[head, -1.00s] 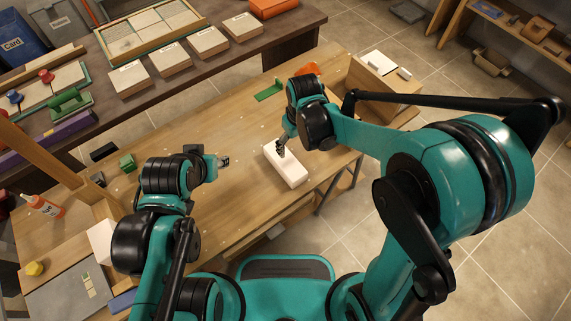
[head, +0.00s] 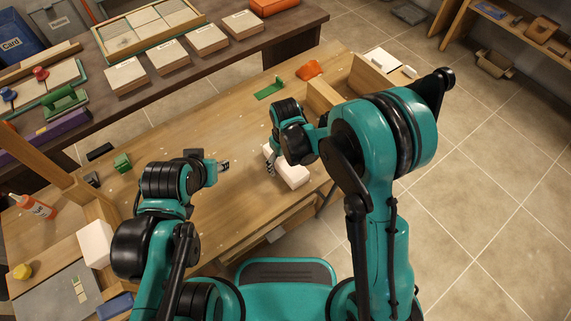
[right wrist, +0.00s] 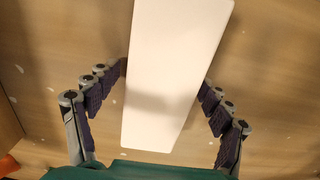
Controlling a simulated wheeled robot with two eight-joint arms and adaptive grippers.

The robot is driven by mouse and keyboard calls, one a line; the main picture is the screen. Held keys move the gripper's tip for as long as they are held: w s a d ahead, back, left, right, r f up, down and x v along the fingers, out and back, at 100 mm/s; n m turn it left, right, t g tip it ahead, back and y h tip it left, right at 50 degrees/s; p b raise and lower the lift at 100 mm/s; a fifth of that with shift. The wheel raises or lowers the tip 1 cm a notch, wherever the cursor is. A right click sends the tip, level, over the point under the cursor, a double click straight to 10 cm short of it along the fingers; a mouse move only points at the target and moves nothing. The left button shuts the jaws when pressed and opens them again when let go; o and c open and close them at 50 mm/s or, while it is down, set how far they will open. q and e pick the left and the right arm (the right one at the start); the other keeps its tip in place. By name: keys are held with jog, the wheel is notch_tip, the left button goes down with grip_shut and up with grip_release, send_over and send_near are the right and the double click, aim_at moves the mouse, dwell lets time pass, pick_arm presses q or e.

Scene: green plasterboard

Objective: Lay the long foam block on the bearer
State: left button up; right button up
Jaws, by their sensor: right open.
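The long foam block (head: 292,174) is white and lies flat on the wooden workbench near its front edge. My right gripper (head: 271,167) is at the block's left end in the head view. In the right wrist view the block (right wrist: 172,70) lies between the spread fingers of the right gripper (right wrist: 164,78), which is open and not closed on it. My left gripper (head: 224,166) hovers left of the block, apart from it; its fingers are too small to read. I cannot tell which thing is the bearer.
Green brackets stand at the back (head: 270,88) and left (head: 122,162) of the bench. An orange piece (head: 309,69) and a wooden box (head: 370,76) are at the back right. Another white block (head: 95,243) stands at the left. The bench middle is mostly clear.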

jog(key=shift+r, duration=0.1)
jog(key=shift+c, duration=1.2)
jog(key=c, duration=0.7)
pick_arm(q)
jog(key=shift+r, duration=0.1)
pick_arm(e)
jog(key=shift+c, duration=0.2)
